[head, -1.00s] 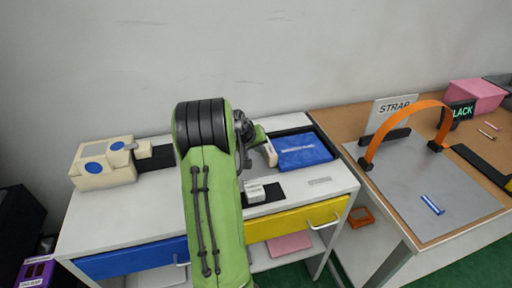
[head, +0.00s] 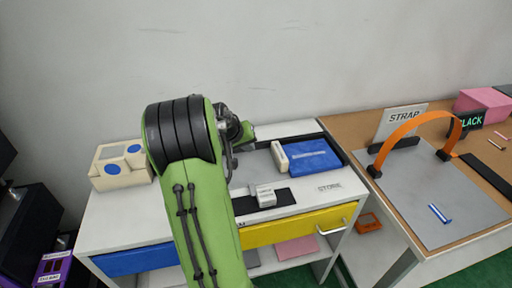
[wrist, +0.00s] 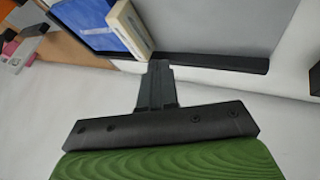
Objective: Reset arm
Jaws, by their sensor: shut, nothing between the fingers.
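My green arm (head: 205,215) rises from the bottom of the head view over the white workbench (head: 108,222). My gripper shows in the wrist view (wrist: 158,68), its dark fingers together with nothing between them. In the head view its fingertips are hidden or too small to make out. In the wrist view the fingertips overlap the dark edge strip near a cream upright block (wrist: 130,30); whether they touch anything I cannot tell. That block also stands at the left edge of the blue tray in the head view (head: 279,156).
A cream fixture with blue discs (head: 122,166) stands at the bench's left. A small white block (head: 263,196) sits on a black strip, right of my arm. The blue tray (head: 312,157) lies at the back right. An orange strap arch (head: 415,122) stands on the right table.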

